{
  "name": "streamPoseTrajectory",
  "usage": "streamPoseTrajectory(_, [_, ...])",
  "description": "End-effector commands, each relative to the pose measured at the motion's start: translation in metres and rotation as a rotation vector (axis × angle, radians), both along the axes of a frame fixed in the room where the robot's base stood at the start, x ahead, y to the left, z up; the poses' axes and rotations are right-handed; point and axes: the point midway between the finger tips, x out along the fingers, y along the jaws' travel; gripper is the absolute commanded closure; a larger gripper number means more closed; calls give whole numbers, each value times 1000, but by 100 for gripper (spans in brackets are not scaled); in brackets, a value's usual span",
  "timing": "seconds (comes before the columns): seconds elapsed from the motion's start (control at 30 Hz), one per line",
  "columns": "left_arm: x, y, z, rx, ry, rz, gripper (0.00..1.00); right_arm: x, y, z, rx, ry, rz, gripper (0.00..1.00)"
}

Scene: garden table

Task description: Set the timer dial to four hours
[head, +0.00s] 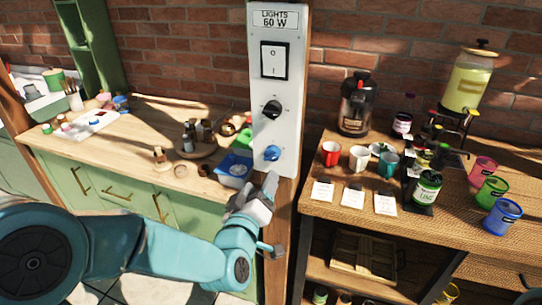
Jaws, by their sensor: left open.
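A white control panel (291,55) labelled "LIGHTS 60 W" is fixed to a wooden post. My right gripper is not in view.
A wooden counter (150,110) with jars, a tray and a blue container (235,170) lies left of the post. A wooden table (450,215) on the right holds mugs, cards, coloured cups (502,216) and a drink dispenser (468,80). The space before the panel is clear.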

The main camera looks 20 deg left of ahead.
Motion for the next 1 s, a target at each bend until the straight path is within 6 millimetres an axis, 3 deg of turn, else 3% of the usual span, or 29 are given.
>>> streamPoseTrajectory(0.2, [53, 2, 2, 1, 1, -1, 32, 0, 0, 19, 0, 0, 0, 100])
streamPoseTrajectory(0.4, [87, 3, 1, 1, 0, -3, 32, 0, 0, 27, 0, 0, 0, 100])
streamPoseTrajectory(0.6, [100, 4, 0, 1, 0, -4, 32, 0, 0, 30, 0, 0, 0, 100])
streamPoseTrajectory(0.83, [100, 4, -1, 1, 1, -3, 32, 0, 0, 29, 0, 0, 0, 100])
streamPoseTrajectory(0.87, [100, 4, -1, 1, 0, -4, 36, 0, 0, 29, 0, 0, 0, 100])
streamPoseTrajectory(1.0, [100, 4, 0, 1, 0, -4, 81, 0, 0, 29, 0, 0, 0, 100])
